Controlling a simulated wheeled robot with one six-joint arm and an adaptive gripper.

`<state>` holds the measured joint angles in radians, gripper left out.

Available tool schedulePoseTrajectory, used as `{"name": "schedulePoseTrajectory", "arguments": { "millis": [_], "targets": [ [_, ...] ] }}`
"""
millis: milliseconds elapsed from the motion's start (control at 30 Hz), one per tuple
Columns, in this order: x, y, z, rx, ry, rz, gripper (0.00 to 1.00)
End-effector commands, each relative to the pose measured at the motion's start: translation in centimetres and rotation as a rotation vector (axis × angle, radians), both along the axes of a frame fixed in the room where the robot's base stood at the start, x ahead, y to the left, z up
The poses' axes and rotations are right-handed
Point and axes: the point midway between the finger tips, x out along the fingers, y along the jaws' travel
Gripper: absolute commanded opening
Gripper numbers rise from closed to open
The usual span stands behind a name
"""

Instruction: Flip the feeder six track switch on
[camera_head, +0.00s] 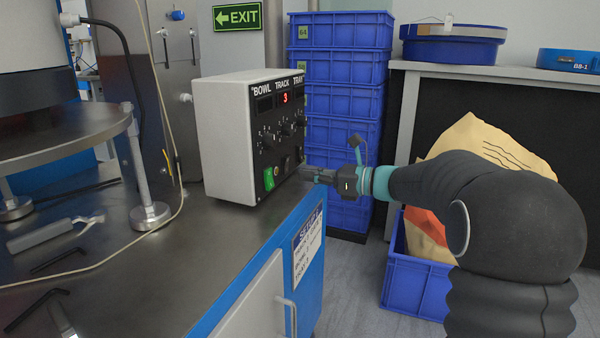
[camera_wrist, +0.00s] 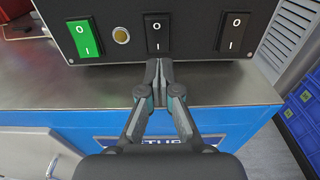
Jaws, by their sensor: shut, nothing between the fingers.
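The feeder control box (camera_head: 225,140) is off-white with a black front marked BOWL, TRACK and TRAY. It stands on the metal bench top, and a red digit 3 glows under TRACK. In the wrist view its lower panel has a green rocker switch (camera_wrist: 85,39), a black middle rocker (camera_wrist: 157,34) and a black right rocker (camera_wrist: 233,33), each marked O above and I below. Which way each rocker is pressed I cannot tell. My gripper (camera_wrist: 158,64) is shut and empty, its fingertips just below the middle rocker. My gripper (camera_head: 308,174) is also at the panel's lower right in the head view.
The bench's blue front edge (camera_head: 265,255) runs below the box. Stacked blue crates (camera_head: 342,70) stand behind it. A blue crate (camera_head: 415,285) with a paper sack is on the floor. A round metal plate (camera_head: 60,140) on legs stands at left, near loose tools.

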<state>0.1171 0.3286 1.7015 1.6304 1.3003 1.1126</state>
Motion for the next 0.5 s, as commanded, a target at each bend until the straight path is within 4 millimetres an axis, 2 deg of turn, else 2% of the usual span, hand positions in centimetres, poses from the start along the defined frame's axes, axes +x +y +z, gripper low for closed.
{"name": "schedulePoseTrajectory", "arguments": {
  "millis": [300,500],
  "targets": [
    [-2.3,-6.3,-0.7,0.002,0.001,-0.004,0.00],
    [-3.5,-8.9,-1.1,0.001,0.000,-0.003,0.00]
  ]
}}
